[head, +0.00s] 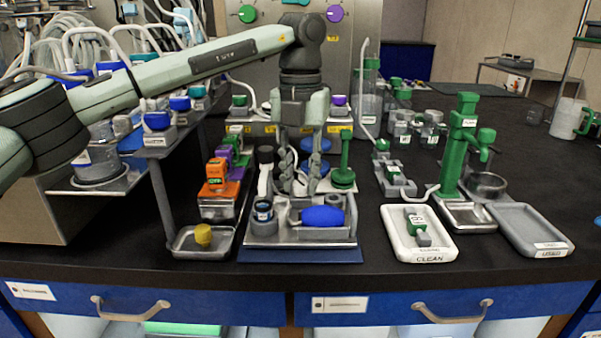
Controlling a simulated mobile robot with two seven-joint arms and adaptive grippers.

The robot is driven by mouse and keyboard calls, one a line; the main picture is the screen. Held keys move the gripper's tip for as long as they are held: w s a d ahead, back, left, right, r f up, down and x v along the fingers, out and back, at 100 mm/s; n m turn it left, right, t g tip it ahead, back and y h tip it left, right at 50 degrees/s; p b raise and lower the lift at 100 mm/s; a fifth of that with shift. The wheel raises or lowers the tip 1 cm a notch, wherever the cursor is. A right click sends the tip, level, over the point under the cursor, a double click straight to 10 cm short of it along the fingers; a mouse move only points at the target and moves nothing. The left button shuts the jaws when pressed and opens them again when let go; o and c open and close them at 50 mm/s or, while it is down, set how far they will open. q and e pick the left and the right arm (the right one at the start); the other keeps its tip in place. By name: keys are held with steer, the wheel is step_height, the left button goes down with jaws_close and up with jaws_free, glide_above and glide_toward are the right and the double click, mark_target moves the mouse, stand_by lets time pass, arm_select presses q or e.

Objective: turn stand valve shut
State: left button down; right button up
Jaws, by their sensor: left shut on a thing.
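My left gripper (290,187) reaches straight down over a grey stand tray (283,235) at the middle front of the bench. Its fingers are close together and shut on a small part at the back of this stand. I take that part for the stand valve; the fingers hide most of it, and its handle angle cannot be seen. A blue bulb (323,216) lies on the stand just right of the fingertips. A small dark round container with a blue band (263,211) stands to their left. My right gripper is not in view.
A green post stand (463,145), a white CLEAN tray (433,255) and a grey tray (531,231) are at right. A green-based post (343,170) is close right of the gripper. Orange blocks (218,189) and a yellow piece (203,235) are at left.

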mark_target(300, 183)
arm_select(q)
steer(key=m, duration=0.3)
steer(key=shift+r, duration=0.1)
steer(key=shift+w+m+p, duration=0.1)
steer(key=shift+m+p, duration=0.3)
steer(key=shift+m, duration=0.9)
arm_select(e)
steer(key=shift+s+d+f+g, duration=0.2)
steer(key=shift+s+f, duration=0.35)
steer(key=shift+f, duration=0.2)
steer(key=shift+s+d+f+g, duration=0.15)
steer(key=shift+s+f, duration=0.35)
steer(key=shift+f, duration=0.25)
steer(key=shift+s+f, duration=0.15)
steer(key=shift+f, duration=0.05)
arm_select(q)
steer(key=c, duration=1.2)
jaws_free()
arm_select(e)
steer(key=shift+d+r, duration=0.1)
arm_select(q)
step_height(300, 183, up, 12)
steer(key=shift+f, duration=0.1)
